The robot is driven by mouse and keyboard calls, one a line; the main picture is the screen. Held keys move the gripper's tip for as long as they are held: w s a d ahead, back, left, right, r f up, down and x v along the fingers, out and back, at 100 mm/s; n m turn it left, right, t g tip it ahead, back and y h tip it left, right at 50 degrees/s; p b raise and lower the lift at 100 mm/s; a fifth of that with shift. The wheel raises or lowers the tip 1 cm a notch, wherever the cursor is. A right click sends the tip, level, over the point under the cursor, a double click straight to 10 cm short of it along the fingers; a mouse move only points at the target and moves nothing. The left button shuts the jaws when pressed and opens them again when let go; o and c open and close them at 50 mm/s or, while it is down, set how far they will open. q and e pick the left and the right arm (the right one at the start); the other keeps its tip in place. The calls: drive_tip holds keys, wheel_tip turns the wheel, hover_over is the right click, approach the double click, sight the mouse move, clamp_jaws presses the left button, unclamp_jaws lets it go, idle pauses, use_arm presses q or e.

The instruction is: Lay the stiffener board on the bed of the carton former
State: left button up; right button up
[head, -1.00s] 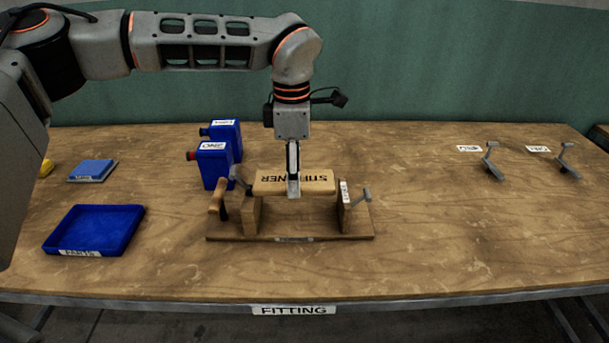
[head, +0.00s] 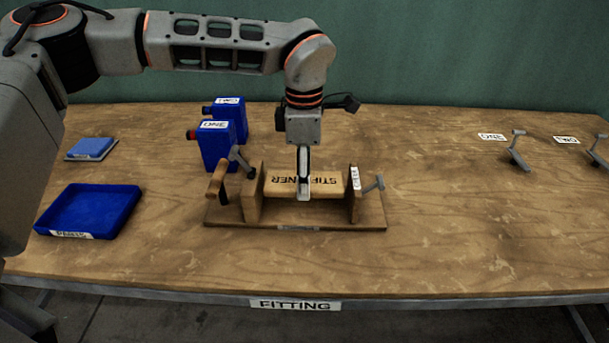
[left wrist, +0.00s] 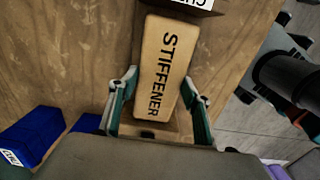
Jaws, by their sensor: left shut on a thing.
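The stiffener board (head: 328,186) is a light wooden block marked STIFFENER, lying level between the two wooden uprights of the carton former (head: 340,222). Whether its underside touches the bed is hard to tell. My left gripper (head: 303,194) points straight down over the former and is shut on the board. In the left wrist view the board (left wrist: 163,65) shows between the two fingers of my left gripper (left wrist: 160,105). The former has a wooden handle (head: 215,180) at its left and metal levers beside its uprights. My right gripper is not in view.
Two blue containers (head: 217,148) stand close behind the former at the left. A blue tray (head: 45,224) and a small blue pad (head: 91,148) lie farther left. Two metal levers (head: 517,150) with labels stand at the right. The table (head: 470,220) between is clear.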

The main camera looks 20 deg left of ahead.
sight(305, 205)
use_arm(q)
drive_tip(key=shift+r, duration=0.1)
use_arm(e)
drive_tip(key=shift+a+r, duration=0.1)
use_arm(q)
drive_tip(key=shift+r+p, duration=0.1)
drive_tip(key=shift+p, duration=0.25)
drive_tip(key=shift+f, duration=2.7)
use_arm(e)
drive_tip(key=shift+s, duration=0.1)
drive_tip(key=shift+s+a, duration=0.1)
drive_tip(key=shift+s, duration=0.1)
